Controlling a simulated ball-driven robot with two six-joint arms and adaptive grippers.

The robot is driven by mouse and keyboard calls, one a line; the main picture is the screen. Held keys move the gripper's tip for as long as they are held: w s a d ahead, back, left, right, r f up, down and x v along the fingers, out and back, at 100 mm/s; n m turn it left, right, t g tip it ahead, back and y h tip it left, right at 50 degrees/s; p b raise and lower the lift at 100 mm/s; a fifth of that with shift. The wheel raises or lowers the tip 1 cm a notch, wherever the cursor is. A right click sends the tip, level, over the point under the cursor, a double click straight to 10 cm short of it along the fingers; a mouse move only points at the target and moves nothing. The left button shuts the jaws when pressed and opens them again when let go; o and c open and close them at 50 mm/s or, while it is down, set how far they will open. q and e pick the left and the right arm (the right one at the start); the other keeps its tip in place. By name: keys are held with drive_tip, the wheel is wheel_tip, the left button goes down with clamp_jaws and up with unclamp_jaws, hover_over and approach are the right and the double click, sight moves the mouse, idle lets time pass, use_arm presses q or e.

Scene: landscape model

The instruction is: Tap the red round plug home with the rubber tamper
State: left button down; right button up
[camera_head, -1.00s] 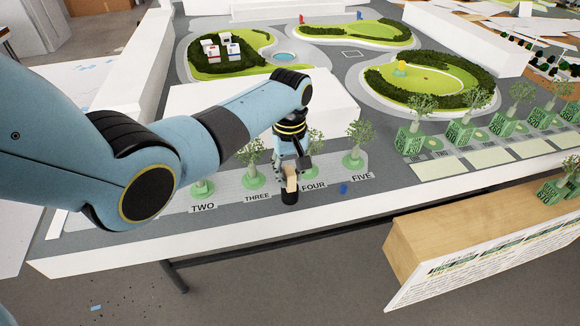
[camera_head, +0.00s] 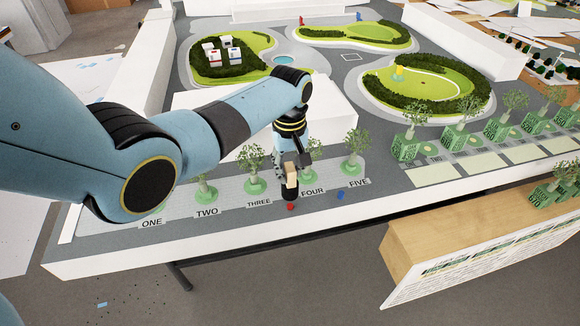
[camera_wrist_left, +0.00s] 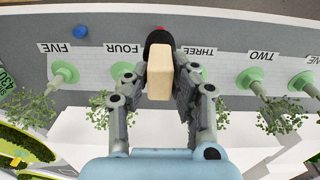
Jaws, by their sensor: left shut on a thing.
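My left gripper (camera_head: 291,165) is shut on the rubber tamper (camera_head: 291,176), a pale wooden block handle with a black rubber head pointing down. The left wrist view shows the tamper's handle (camera_wrist_left: 160,78) between both fingers. The red round plug (camera_head: 291,207) is at the table's front strip, between the THREE and FOUR labels. In the head view it shows just below the black head, on the near side. I cannot tell whether the head touches it, or how deep the plug sits. In the left wrist view the tamper hides most of that spot. My right gripper is not in view.
A blue piece (camera_head: 340,195) lies right of the plug, near the FIVE label. Small model trees (camera_head: 355,147) stand in a row just behind the labels. A white block (camera_head: 235,100) stands behind my left forearm. The table's front edge is close by.

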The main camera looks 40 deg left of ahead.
sight(290, 183)
use_arm(q)
wheel_tip(290, 183, down, 6)
drive_tip(key=b, duration=0.4)
drive_tip(key=shift+r, duration=0.45)
wheel_tip(290, 183, up, 5)
drive_tip(key=p, duration=0.5)
drive_tip(key=shift+f, duration=0.3)
drive_tip(key=shift+r, duration=2.5)
